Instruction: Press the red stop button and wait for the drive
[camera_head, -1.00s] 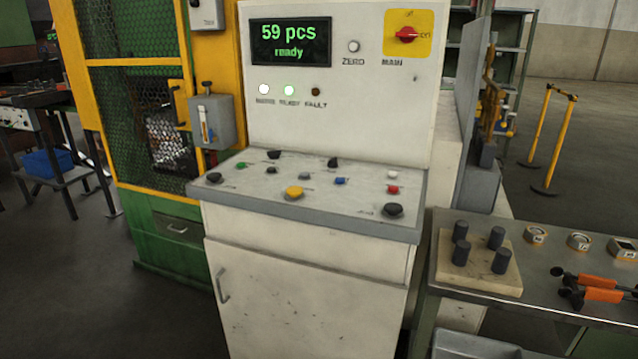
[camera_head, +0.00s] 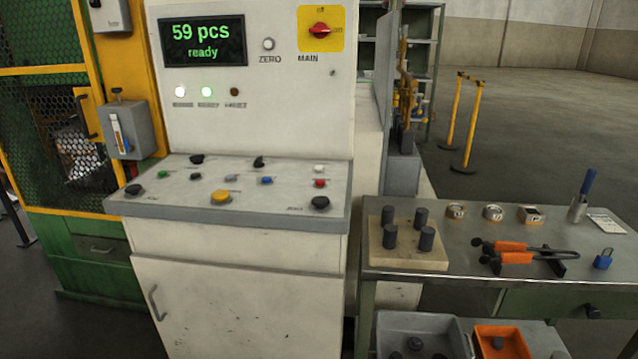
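The red button (camera_head: 320,183) is a small cap at the right of the sloped control desk (camera_head: 280,213). It sits just below a white button (camera_head: 319,169) and above a large black knob (camera_head: 320,203). The display (camera_head: 203,41) above the desk reads "59 pcs ready" in green. Below it a white lamp (camera_head: 180,92) and a green-white lamp (camera_head: 207,92) are lit, and the fault lamp (camera_head: 234,92) looks dark. The red main switch (camera_head: 319,30) sits on a yellow plate. Neither of my grippers is in view.
A workbench (camera_head: 463,277) stands at the right with a block of dark pegs (camera_head: 408,258), orange-handled tools (camera_head: 515,246) and a blue padlock (camera_head: 604,258). A grey bin (camera_head: 424,325) and an orange bin (camera_head: 505,332) are below. Yellow posts (camera_head: 470,130) stand on open floor behind.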

